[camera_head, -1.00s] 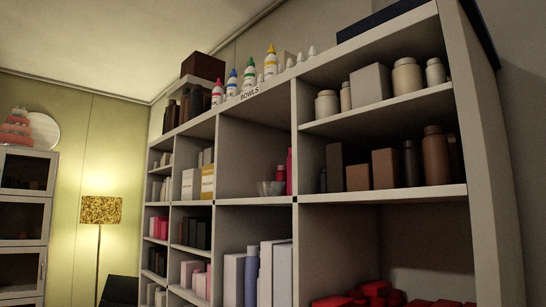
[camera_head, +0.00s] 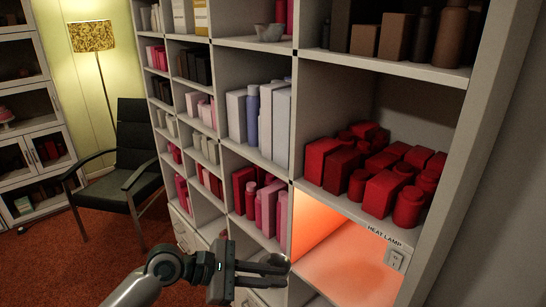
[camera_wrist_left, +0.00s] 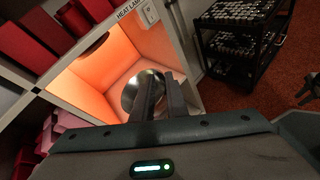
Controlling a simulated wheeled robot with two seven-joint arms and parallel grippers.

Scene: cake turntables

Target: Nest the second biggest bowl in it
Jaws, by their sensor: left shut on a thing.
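My left gripper (camera_head: 268,267) is shut on a shiny metal bowl (camera_wrist_left: 131,94), seen between and beside its fingers in the left wrist view. In the head view this bowl (camera_head: 276,260) is a small dark round shape at the fingertips, partly hidden by them. It is held in front of the shelf, just left of the glowing heat lamp compartment (camera_head: 345,265). Another grey metal bowl (camera_head: 268,32) sits on a higher shelf at the top middle; whether it is one bowl or several nested cannot be told.
Red boxes and jars (camera_head: 375,170) fill the compartment above the heat lamp one. The heat lamp compartment looks empty, with a switch (camera_head: 396,259) on its edge. A dark armchair (camera_head: 130,165) stands at the left. A black wheeled rack (camera_wrist_left: 240,40) shows in the left wrist view.

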